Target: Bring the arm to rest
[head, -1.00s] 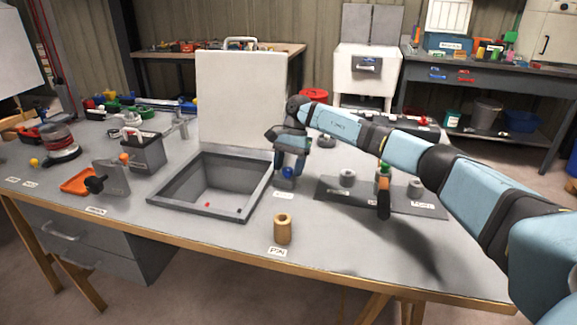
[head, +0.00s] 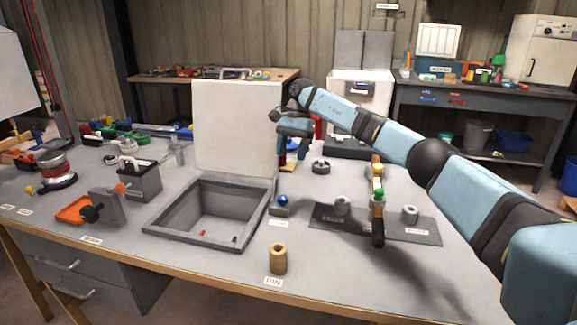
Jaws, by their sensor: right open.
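My right arm comes in from the right, and its gripper (head: 293,154) hangs in the air above the bench, fingers pointing down. It is open and seems to hold nothing. Below it, a blue ball (head: 283,200) sits on a small grey block (head: 281,211), apart from the fingers. My left gripper is out of view.
The grey workbench (head: 330,268) carries a square bin (head: 160,226) with a raised pale lid (head: 232,130). A tan cylinder (head: 278,260) stands near the front edge. A dark plate (head: 330,219) with grey rings and an upright dark-handled tool (head: 378,215) lies under my arm.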

